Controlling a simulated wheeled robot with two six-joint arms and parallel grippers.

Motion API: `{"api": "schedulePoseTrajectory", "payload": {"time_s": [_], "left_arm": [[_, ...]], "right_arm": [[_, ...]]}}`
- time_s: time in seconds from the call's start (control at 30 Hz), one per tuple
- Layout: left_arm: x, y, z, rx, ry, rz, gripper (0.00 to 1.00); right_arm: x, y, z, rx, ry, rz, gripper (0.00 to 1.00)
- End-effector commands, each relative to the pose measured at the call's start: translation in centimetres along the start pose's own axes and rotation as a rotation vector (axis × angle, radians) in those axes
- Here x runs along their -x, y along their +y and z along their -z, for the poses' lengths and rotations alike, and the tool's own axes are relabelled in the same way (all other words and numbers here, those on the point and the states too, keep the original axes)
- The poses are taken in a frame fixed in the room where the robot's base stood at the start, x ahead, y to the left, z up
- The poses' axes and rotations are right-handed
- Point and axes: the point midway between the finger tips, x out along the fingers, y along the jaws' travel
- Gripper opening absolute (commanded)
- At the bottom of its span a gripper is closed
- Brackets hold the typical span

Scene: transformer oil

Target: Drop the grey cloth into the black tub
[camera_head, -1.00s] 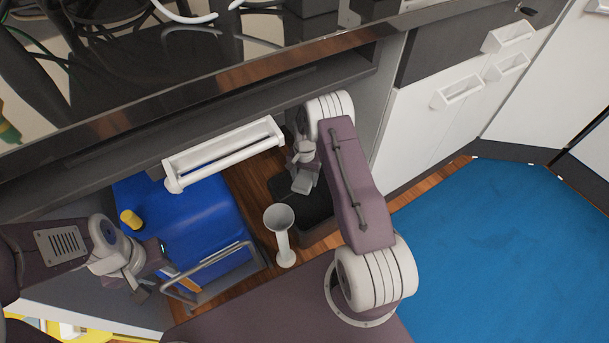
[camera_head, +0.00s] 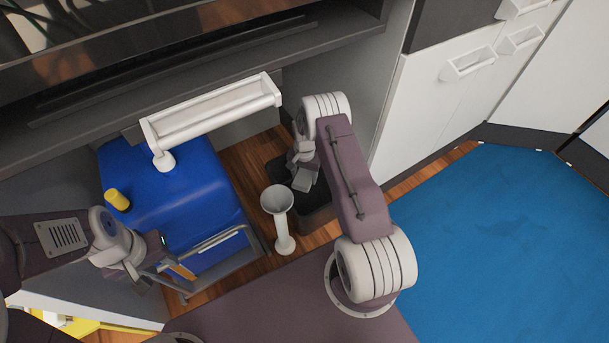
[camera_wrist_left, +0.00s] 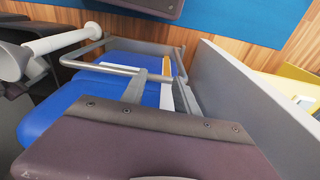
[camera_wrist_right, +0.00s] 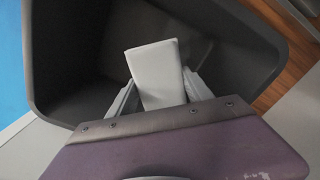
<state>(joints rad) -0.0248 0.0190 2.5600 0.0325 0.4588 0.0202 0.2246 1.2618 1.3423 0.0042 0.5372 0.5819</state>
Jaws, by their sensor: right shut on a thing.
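The black tub (camera_head: 315,222) stands on the wooden floor, partly hidden under my right arm in the head view. In the right wrist view, its dark interior (camera_wrist_right: 75,65) fills most of the picture. My right gripper (camera_wrist_right: 160,85) is shut on the grey cloth (camera_wrist_right: 155,68), a pale, flat, slab-like piece. The cloth is over the tub's opening and also shows in the head view (camera_head: 306,178). My left gripper (camera_wrist_left: 162,85) has its fingers apart beside the blue cart's metal handle. An orange-and-white strip (camera_wrist_left: 167,66) shows between those fingers; contact is unclear.
A blue cart (camera_head: 165,180) with a yellow cap (camera_head: 117,200) and metal handle stands left of the tub. A white pedestal with a bowl-like top (camera_head: 277,200) stands between them. White cabinets and blue floor are at right.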

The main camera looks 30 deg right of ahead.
Motion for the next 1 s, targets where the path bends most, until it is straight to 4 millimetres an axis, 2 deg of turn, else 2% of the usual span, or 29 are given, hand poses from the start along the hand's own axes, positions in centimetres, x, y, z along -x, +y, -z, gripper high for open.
{"api": "schedulePoseTrajectory", "payload": {"time_s": [0.27, 0.3, 0.37, 0.67, 0.77, 0.87, 1.0], "left_arm": [[0.0, 0.0, 0.0, 0.0, 0.0, 0.0, 0.36], [0.0, 0.0, 0.0, 0.0, 0.0, 0.0, 0.36], [0.0, 0.0, 0.0, 0.0, 0.0, 0.0, 0.36], [0.1, 0.0, 0.0, 0.0, 0.0, 0.0, 0.36], [0.6, 0.0, 0.1, 0.0, 0.0, 0.0, 0.36], [1.8, 0.0, 0.2, 0.0, 0.0, 0.0, 0.36], [4.2, 0.1, 0.4, 0.0, 0.0, 0.0, 0.36]], "right_arm": [[0.0, 0.0, 0.0, 0.0, 0.0, 0.0, 0.21], [0.0, 0.0, 0.0, 0.0, 0.0, 0.0, 0.7], [0.0, 0.0, 0.0, 0.0, 0.0, 0.0, 0.84], [0.1, 0.0, 0.0, 0.0, 0.0, 0.0, 0.84], [0.7, 0.0, 0.0, 0.0, 0.0, 0.0, 0.84], [2.2, 0.0, 0.0, 0.0, 0.001, 0.0, 0.84], [5.4, 0.0, 0.0, 0.0, 0.001, 0.0, 0.84]]}}
